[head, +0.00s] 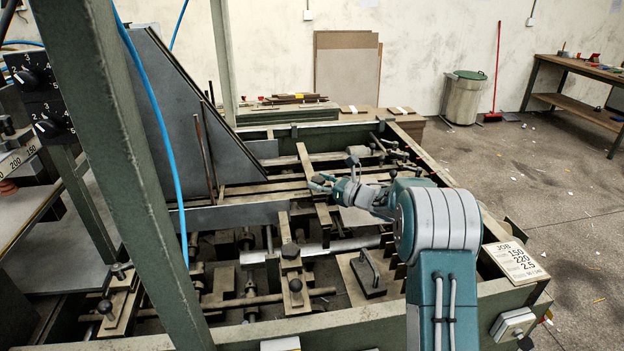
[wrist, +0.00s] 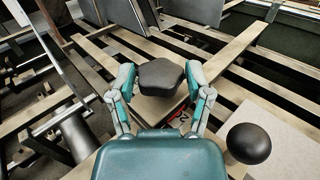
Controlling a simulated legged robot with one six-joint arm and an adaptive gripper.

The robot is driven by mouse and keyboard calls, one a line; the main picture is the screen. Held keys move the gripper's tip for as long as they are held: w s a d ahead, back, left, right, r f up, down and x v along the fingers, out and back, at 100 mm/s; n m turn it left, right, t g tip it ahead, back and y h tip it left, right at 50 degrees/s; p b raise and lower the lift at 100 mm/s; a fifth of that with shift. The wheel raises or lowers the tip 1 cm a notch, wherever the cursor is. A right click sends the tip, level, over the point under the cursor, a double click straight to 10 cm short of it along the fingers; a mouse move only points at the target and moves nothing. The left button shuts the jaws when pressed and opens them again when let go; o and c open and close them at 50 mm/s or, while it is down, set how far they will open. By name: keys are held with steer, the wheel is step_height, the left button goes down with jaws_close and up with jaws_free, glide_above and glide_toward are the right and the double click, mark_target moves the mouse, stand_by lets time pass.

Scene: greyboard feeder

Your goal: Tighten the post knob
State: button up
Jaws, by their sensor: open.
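A dark lobed knob (wrist: 162,76) shows in the wrist view, on top of a flat pale bar. My gripper (wrist: 161,84) is open, with one finger on each side of the knob. A gap shows at the left finger; whether the right finger touches it I cannot tell. In the head view my gripper (head: 322,184) is over the middle of the feeder frame, and the knob between its fingers cannot be made out there.
A black ball knob (wrist: 248,143) stands right of my gripper in the wrist view. Pale slats and rails surround the knob. In the head view a green upright (head: 125,170) and a blue hose (head: 165,130) stand left. A job card (head: 515,262) lies on the right rail.

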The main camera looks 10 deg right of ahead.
steer(key=shift+x, duration=1.25)
steer(key=c, duration=0.9)
steer(key=shift+d, duration=0.1)
steer(key=o, duration=0.9)
steer(key=shift+d, duration=0.1)
